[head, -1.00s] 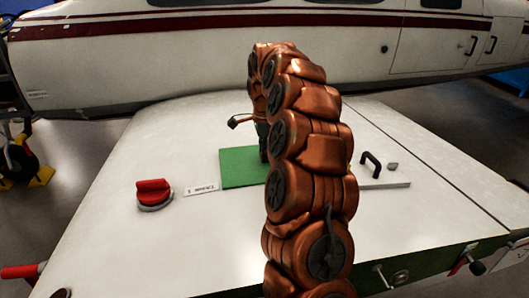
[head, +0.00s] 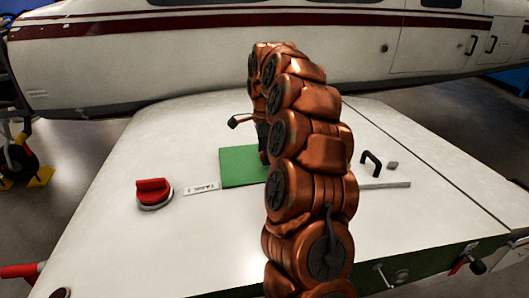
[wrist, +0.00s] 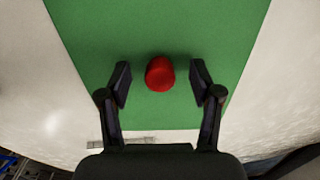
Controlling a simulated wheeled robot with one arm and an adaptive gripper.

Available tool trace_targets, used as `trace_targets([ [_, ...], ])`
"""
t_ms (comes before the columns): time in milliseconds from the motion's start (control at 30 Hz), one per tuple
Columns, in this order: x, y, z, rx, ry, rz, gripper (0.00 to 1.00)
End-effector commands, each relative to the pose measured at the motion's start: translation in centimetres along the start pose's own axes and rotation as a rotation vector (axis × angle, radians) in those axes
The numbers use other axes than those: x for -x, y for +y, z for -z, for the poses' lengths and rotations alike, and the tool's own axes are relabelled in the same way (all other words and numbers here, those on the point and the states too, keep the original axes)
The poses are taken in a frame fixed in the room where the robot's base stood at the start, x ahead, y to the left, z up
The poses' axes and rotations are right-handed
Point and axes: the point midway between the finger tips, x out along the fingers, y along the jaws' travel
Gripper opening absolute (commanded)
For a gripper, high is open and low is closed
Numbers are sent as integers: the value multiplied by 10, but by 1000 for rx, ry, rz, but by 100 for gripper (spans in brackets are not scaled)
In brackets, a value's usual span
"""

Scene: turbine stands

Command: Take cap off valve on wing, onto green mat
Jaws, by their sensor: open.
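A red cap (wrist: 160,73) is in the wrist view, over the green mat (wrist: 85,25) and between my gripper's fingertips. It appears to rest on the mat, with a gap on each side. My gripper (wrist: 160,80) is open and touches nothing that I can see. In the head view the green mat (head: 238,167) lies on the white wing (head: 120,225), its right part hidden behind my arm. The cap and the fingertips are hidden by my arm there. I cannot make out the valve for certain.
A red knob on a grey base (head: 154,193) stands left of the mat, with a small label plate (head: 201,188) between them. A white plate with a black handle (head: 371,163) is right of my arm. The aircraft body (head: 200,55) stands behind the wing.

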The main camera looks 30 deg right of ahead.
Motion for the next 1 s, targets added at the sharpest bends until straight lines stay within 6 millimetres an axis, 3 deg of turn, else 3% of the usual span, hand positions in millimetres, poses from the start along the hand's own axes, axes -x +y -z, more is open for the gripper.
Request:
trace_targets([
  [267,8,0,0,-1,1,1,64],
  [1000,56,0,0,0,0,0,64],
])
